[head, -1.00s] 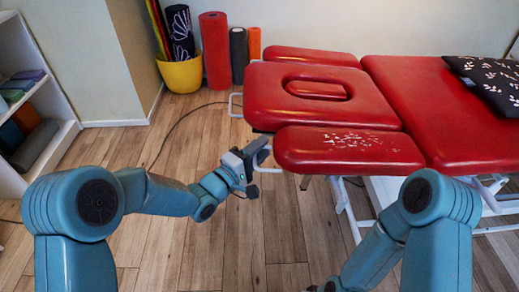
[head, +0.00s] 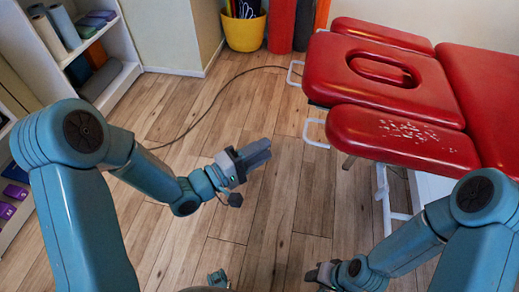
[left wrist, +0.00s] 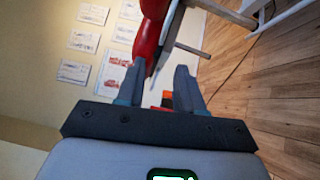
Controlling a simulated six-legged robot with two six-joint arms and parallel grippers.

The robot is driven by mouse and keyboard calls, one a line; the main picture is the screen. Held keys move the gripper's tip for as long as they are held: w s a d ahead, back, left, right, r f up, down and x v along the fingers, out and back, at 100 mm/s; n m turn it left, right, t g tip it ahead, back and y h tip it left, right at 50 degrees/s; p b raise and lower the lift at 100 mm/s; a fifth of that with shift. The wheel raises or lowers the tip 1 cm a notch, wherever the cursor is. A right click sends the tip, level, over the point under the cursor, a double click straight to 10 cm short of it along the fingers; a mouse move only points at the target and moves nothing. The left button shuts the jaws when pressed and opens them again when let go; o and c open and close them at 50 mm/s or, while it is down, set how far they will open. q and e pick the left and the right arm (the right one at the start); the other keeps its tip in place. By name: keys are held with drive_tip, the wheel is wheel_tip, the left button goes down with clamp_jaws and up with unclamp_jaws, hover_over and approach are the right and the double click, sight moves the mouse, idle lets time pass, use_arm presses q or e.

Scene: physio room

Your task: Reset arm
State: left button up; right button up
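My left gripper (head: 256,156) is over the wooden floor in the head view, to the left of the red treatment table (head: 385,85) and apart from it. In the left wrist view its two fingers (left wrist: 158,90) stand apart with nothing held between them. Part of the red table (left wrist: 147,35) shows beyond the fingers there. My right gripper (head: 318,274) is low at the bottom of the head view, small and partly cut off by its wrist. Its fingers are not clear.
White table handles (head: 314,133) and legs stick out near my arms. A yellow pot (head: 244,32) and rolled mats (head: 282,25) stand at the back. A white shelf (head: 122,78) is at the left. A dark cable (head: 213,104) crosses the otherwise clear floor.

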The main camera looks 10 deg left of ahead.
idle(0.5)
use_arm(q)
drive_tip(key=s+f+g+y, duration=0.3)
drive_tip(key=s+f+y, duration=0.1)
drive_tip(key=f, duration=0.6)
drive_tip(key=s+f+g+y, duration=0.3)
drive_tip(key=f, duration=0.8)
drive_tip(key=s+a+f+m+g+y, duration=0.1)
drive_tip(key=s+f+m+g, duration=0.25)
drive_tip(key=s, duration=0.35)
drive_tip(key=s+a+f+m+g+y, duration=0.1)
drive_tip(key=s+a+f+m+g, duration=0.1)
drive_tip(key=s+f+m+g, duration=0.3)
wheel_tip(320, 180, up, 26)
drive_tip(key=s+t+p, duration=0.1)
drive_tip(key=p, duration=2.2)
drive_tip(key=shift+n+t+p, duration=0.35)
